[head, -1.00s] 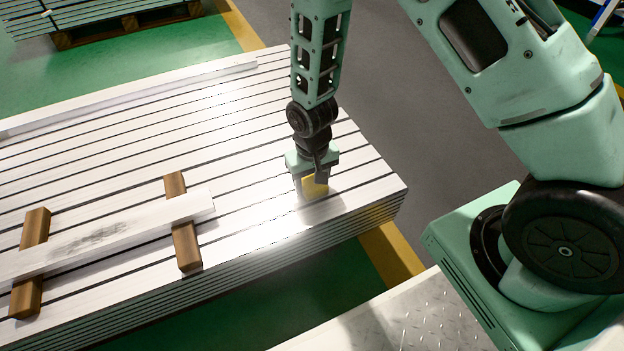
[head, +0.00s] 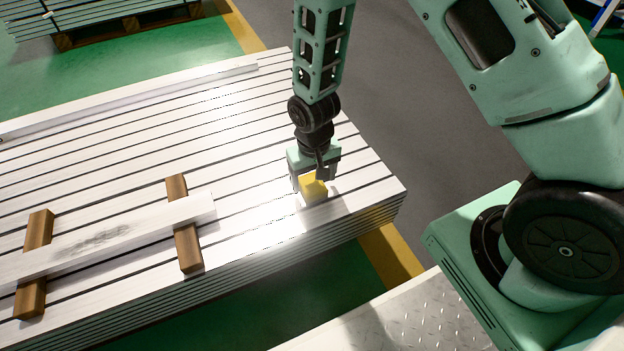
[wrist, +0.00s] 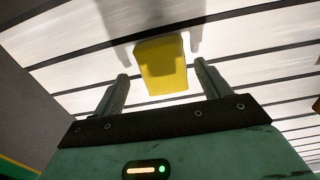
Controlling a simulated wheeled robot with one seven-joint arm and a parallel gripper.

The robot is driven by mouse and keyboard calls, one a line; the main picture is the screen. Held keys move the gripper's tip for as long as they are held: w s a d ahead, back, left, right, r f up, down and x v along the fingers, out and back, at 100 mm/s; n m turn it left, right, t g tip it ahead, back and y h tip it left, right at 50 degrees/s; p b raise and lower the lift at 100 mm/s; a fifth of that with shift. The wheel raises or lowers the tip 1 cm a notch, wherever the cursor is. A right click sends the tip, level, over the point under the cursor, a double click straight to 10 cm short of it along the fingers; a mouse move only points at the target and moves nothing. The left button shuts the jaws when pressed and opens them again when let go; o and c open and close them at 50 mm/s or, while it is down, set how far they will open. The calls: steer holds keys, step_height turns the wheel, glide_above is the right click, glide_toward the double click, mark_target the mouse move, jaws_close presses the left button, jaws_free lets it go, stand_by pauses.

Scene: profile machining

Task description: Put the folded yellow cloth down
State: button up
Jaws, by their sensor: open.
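The folded yellow cloth (head: 313,189) rests on the light slatted stack (head: 250,130) near its right end. It is a small block shape. In the wrist view the cloth (wrist: 162,65) lies just beyond and between the fingertips, with a gap on each side. My gripper (head: 311,181) points down just over the cloth. In the wrist view my gripper (wrist: 160,70) has its two fingers spread apart, touching nothing that I can see.
A pale grey-smudged bar (head: 110,235) lies across two wooden blocks (head: 183,225) at the left of the stack. A long thin bar (head: 130,98) lies along the far edge. The stack's surface around the cloth is clear.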

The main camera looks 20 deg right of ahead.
mark_target(312, 184)
step_height(312, 184, up, 10)
steer(key=p, duration=0.5)
steer(key=s+a+r+n+y, duration=0.1)
steer(key=s+a+r+n, duration=0.1)
steer(key=s+a+r, duration=0.4)
steer(key=s+a+r+n, duration=0.15)
steer(key=s+r, duration=0.25)
steer(key=r, duration=0.4)
steer(key=s+r+n, duration=0.4)
steer(key=s+r, duration=0.3)
steer(key=s, duration=0.3)
steer(key=shift+d, duration=0.45)
step_height(312, 184, up, 38)
steer(key=p, duration=3.7)
steer(key=shift+p, duration=0.3)
steer(key=shift+o, duration=0.3)
steer(key=shift+r, duration=0.1)
